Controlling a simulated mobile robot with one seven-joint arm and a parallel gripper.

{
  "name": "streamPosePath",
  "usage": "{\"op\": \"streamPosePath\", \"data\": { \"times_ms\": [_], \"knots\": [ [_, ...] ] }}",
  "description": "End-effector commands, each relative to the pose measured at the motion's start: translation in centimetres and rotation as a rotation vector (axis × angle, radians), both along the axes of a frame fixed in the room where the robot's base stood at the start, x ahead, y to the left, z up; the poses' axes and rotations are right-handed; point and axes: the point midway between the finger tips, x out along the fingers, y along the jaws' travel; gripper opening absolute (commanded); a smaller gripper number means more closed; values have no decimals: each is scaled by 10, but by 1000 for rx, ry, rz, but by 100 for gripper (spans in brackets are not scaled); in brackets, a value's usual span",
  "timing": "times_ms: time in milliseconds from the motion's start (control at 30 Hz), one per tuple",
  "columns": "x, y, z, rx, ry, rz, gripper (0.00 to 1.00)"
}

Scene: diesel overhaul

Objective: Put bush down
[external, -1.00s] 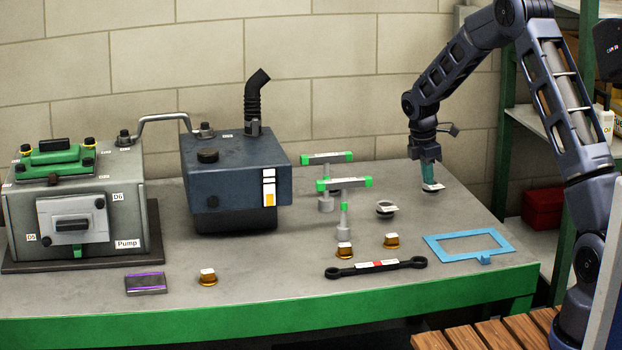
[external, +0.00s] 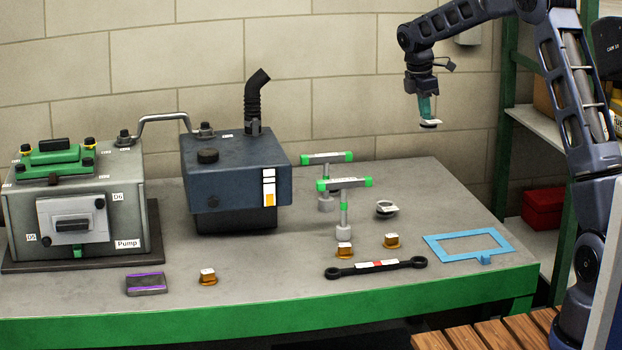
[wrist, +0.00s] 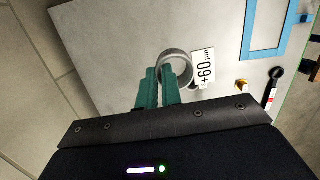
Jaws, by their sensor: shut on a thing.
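My gripper (external: 427,116) has teal fingers and is shut on a grey ring-shaped bush (external: 430,124), held in the air above the back right of the bench. In the wrist view the bush (wrist: 178,53) sits at the fingertips (wrist: 160,76), with a white "+60 µm" label beside it. A second, similar ring with a white label (external: 386,209) rests on the bench, lower and to the left of my gripper.
A blue frame (external: 433,249) lies at the bench's right. A black wrench (external: 345,272) and brass-coloured pieces (external: 391,241) lie near the front. The bench's back right (external: 435,185) is clear.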

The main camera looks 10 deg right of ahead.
Motion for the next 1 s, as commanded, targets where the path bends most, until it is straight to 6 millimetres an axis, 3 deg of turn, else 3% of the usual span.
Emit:
{"op": "streamPosePath", "data": {
  "times_ms": [300, 500, 767, 1000],
  "knots": [
    [70, 51, 2, 1, -2, -38, 0],
    [99, 76, 1, 1, -1, -64, 0],
    [113, 88, -4, 0, 0, -78, 0],
    [112, 88, -49, 0, 3, -79, 0]
  ]
}}
